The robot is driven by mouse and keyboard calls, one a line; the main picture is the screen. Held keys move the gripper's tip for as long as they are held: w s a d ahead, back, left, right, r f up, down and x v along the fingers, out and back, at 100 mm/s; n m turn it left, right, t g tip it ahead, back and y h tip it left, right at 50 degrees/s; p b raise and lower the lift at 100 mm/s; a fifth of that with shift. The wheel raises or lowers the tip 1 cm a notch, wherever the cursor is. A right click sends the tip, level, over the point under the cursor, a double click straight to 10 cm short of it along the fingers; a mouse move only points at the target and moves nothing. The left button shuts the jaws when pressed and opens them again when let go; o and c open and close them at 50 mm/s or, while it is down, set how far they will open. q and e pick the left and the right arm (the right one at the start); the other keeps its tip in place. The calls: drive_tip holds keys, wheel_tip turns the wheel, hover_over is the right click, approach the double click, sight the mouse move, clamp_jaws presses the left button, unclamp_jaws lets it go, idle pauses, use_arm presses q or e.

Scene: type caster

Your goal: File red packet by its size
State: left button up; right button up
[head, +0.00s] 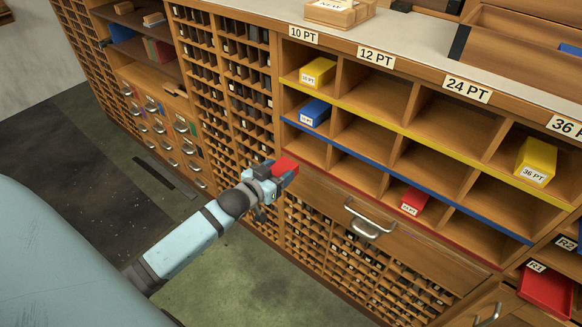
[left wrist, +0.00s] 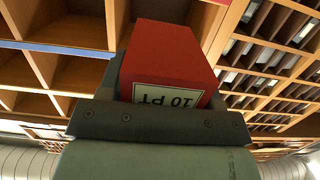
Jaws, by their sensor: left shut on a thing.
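My left gripper (head: 268,178) is shut on a red packet (head: 287,167), in front of the left end of the cabinet's red-edged bottom row. The packet also shows in the left wrist view (left wrist: 168,52), where its white label reads 10 PT upside down. The cabinet (head: 400,75) has columns marked 10 PT (head: 303,35), 12 PT (head: 376,56), 24 PT (head: 468,89) and 36 PT. Its rows have yellow, blue and red edges. Another red packet (head: 413,201) lies in the red row under the 24 PT column. My right gripper is not in view.
A yellow packet (head: 318,72) and a blue packet (head: 314,113) sit in the 10 PT column. A yellow 36 PT packet (head: 536,162) is at the right. A drawer handle (head: 369,220) sticks out below the red row. A red item (head: 546,290) lies in R1.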

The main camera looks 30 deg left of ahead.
sight(289, 162)
use_arm(q)
drive_tip(key=shift+a+f, duration=0.4)
drive_tip(key=shift+f, duration=0.35)
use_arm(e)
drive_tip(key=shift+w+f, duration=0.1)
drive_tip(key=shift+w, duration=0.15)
use_arm(q)
drive_tip(key=shift+r+p, duration=0.2)
drive_tip(key=shift+p, duration=0.3)
drive_tip(key=shift+w+f, duration=0.15)
drive_tip(key=shift+w, duration=0.45)
drive_tip(key=shift+w+d+b, duration=0.2)
drive_tip(key=shift+w+b, duration=0.1)
drive_tip(key=shift+w, duration=1.9)
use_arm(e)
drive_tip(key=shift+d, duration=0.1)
use_arm(q)
drive_tip(key=shift+p, duration=1.05)
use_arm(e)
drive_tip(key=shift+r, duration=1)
use_arm(q)
drive_tip(key=shift+w+d+b, duration=0.15)
drive_tip(key=shift+w+b, duration=0.25)
drive_tip(key=shift+w, duration=1.65)
drive_tip(key=shift+w+d+b, duration=0.15)
drive_tip(key=shift+w+b, duration=0.25)
drive_tip(key=shift+w, duration=1.6)
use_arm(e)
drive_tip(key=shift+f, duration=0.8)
